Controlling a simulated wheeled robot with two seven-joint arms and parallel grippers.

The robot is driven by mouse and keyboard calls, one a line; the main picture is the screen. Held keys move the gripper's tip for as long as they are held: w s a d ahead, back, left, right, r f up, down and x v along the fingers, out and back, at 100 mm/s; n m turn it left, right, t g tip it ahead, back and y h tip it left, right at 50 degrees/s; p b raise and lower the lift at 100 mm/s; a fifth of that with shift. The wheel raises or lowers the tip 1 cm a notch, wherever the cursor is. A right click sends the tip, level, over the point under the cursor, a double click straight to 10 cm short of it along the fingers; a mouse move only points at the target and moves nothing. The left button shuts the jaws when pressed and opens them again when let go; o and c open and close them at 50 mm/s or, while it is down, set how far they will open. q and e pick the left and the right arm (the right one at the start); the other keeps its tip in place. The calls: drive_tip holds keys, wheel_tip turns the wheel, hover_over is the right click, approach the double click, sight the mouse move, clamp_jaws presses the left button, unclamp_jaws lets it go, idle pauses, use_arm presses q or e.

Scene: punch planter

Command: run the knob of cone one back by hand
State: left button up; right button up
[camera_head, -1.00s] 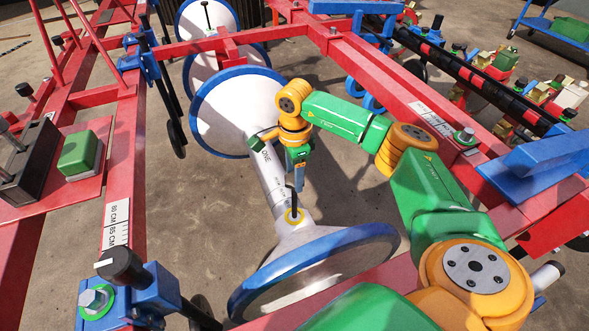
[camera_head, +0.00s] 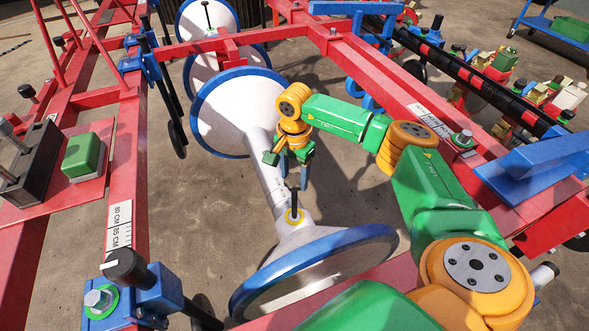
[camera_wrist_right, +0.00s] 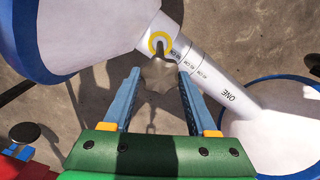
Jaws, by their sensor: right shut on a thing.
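Cone one is a white double cone with blue rims, its lower cone (camera_head: 330,247) close to me. Its grey tube (camera_head: 268,183) joins the two cones and reads ONE in the right wrist view (camera_wrist_right: 231,97). The dark star-shaped knob (camera_wrist_right: 160,76) sits on a stem above a yellow ring (camera_wrist_right: 159,43) on the tube. My right gripper (camera_head: 292,187) comes down over the knob. My left gripper is not in view.
Red frame beams (camera_head: 127,150) run along the left and another beam (camera_head: 395,90) along the right. A blue clamp block with a black knob (camera_head: 127,268) stands at lower left. Concrete floor (camera_head: 200,215) shows between. More cones (camera_head: 205,62) stand behind.

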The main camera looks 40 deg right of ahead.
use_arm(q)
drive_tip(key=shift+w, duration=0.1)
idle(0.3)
use_arm(e)
drive_tip(key=o, duration=1.4)
drive_tip(key=shift+c, duration=0.2)
drive_tip(key=shift+r, duration=0.1)
wheel_tip(320, 180, up, 6)
drive_tip(key=shift+r+p, duration=0.15)
drive_tip(key=shift+p, duration=0.75)
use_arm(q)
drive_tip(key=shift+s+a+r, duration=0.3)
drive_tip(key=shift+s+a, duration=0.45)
use_arm(e)
drive_tip(key=shift+r, duration=0.3)
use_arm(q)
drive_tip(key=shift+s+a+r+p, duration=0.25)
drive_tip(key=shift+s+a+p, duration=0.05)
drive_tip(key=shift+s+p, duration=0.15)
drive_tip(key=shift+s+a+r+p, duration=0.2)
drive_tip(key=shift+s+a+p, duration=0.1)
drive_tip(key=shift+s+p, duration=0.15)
use_arm(e)
wheel_tip(320, 180, up, 7)
